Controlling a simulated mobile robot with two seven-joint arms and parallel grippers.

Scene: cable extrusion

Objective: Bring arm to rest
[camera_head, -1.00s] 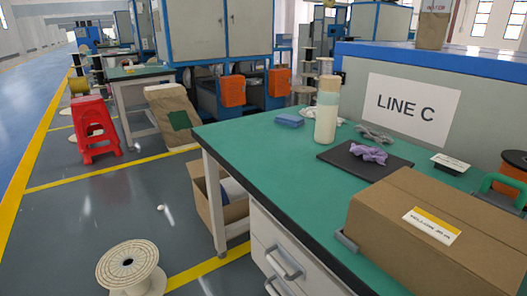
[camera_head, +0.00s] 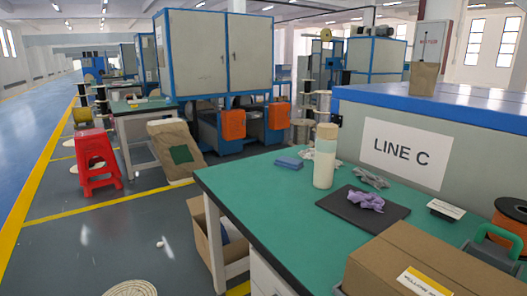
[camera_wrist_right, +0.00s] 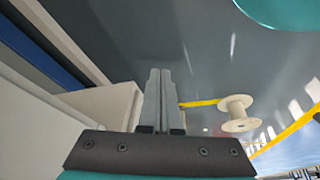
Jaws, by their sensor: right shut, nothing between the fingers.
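My right gripper (camera_wrist_right: 160,85) shows in the right wrist view with its two fingers closed together and nothing between them. Grey floor lies beyond the fingertips, and a white drawer unit (camera_wrist_right: 105,105) stands beside them at the left. Neither gripper shows in the head view, so my left gripper is out of sight. The green-topped table (camera_head: 262,205) in the head view is clear of my arms.
On the table are a cardboard box (camera_head: 400,255), a black mat (camera_head: 335,203) with a purple cloth (camera_head: 365,201), and a bottle (camera_head: 325,160). A red stool (camera_head: 97,160) stands left. A cable spool (camera_wrist_right: 237,113) is on the floor.

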